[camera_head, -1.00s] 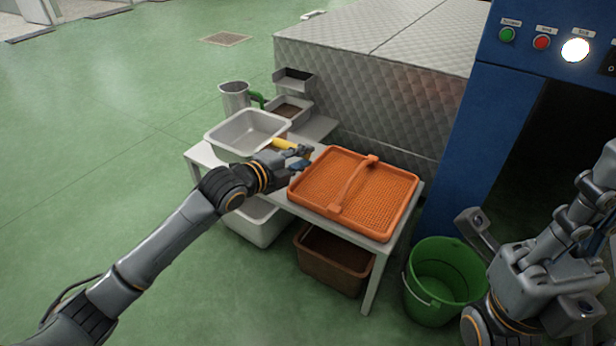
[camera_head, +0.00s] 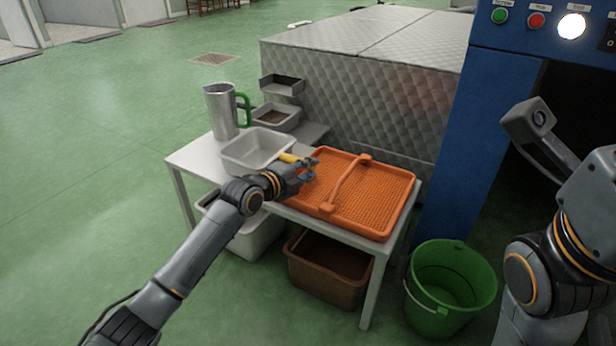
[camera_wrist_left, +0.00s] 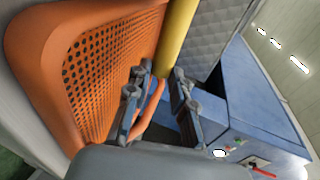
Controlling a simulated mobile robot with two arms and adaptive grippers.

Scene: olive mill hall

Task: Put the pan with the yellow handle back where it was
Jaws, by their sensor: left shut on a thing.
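The grey pan (camera_head: 243,156) is upright over the left part of the white table, in front of the metal jug. I cannot tell whether its base touches the tabletop. Its yellow handle (camera_head: 290,158) points right, toward the orange tray. My left gripper (camera_head: 306,169) is shut on the handle near its end. In the left wrist view the yellow handle (camera_wrist_left: 178,38) runs up from between the fingers (camera_wrist_left: 160,82); the pan body is out of that view. My right arm is at the right edge with its gripper (camera_head: 540,130) raised; its jaw opening does not show clearly.
The white table (camera_head: 190,160) also bears a metal jug (camera_head: 220,112) with a green handle and an orange perforated tray (camera_head: 375,200). White and brown bins (camera_head: 325,275) stand below. A green bucket (camera_head: 450,290) and blue machine (camera_head: 480,120) are right.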

